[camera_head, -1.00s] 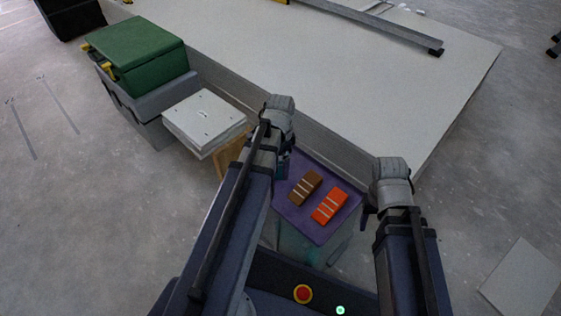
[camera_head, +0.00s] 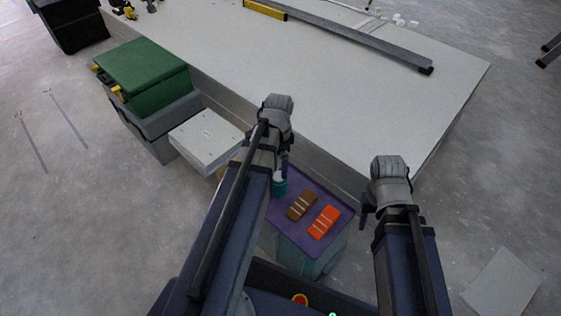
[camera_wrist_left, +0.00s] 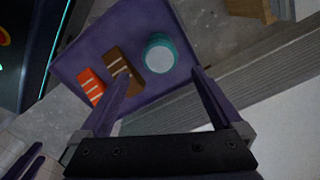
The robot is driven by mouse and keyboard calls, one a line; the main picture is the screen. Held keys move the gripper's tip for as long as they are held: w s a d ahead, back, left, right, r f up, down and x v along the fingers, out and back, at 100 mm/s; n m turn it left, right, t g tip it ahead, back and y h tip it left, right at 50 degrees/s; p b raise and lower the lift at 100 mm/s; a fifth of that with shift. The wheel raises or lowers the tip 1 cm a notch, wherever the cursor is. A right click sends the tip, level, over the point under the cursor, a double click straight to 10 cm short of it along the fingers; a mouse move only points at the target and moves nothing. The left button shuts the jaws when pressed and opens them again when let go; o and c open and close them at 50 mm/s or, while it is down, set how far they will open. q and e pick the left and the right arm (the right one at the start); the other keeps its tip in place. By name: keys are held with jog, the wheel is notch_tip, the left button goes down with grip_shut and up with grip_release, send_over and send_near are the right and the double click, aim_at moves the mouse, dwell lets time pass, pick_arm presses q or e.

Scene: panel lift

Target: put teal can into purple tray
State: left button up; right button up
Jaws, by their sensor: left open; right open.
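The teal can (camera_wrist_left: 159,53), with a pale top, stands on the purple tray (camera_wrist_left: 92,45) beside a brown block (camera_wrist_left: 122,66). In the head view the can (camera_head: 279,188) is at the left part of the purple tray (camera_head: 318,187), partly hidden by my left arm. My left gripper (camera_wrist_left: 160,74) is open; in the wrist view its fingers point toward the can from either side, and the exact gap is unclear. My right gripper (camera_head: 366,210) is open and empty, to the right of the tray.
An orange block (camera_head: 324,222) also lies on the tray, which sits on a teal-grey stand (camera_head: 310,258). A large pale platform (camera_head: 350,90) lies behind. A white box (camera_head: 205,138) and a green-lidded case (camera_head: 145,75) stand left.

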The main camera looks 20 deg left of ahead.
pick_arm(q)
jog(key=s+d+n, duration=0.2)
jog(key=s+d, duration=0.2)
jog(key=d, duration=0.5)
jog(key=s+d+n+y, duration=0.1)
jog(key=s+d+n, duration=0.2)
jog(key=d, duration=0.7)
jog(key=shift+s+d, duration=0.3)
jog(key=shift+s, duration=0.95)
